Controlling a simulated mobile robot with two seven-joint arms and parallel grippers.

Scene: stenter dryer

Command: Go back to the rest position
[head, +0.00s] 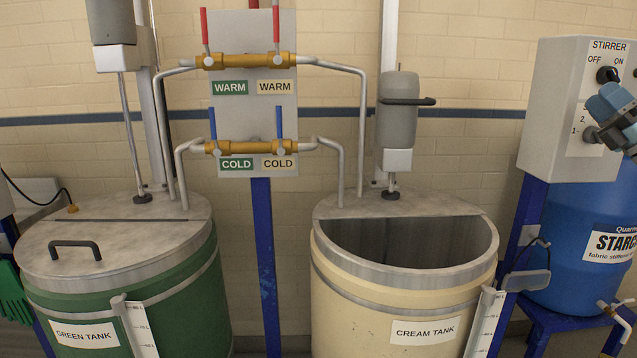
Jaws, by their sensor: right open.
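My right gripper (606,118) shows at the right edge of the head view, with blue fingers. It is open and appears empty. It is in front of the grey stirrer control box (562,92), close to the box's knobs. It overlaps part of the box's lower dial, and I cannot tell whether it touches it. The upper black knob (607,75) sits under the OFF and ON labels. My left gripper is not in view.
The green tank (190,285) at left has its lid shut. The cream tank (350,300) stands open in the middle. Warm and cold valves (245,61) are on a panel between them. A blue starch drum (565,235) stands below my right gripper.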

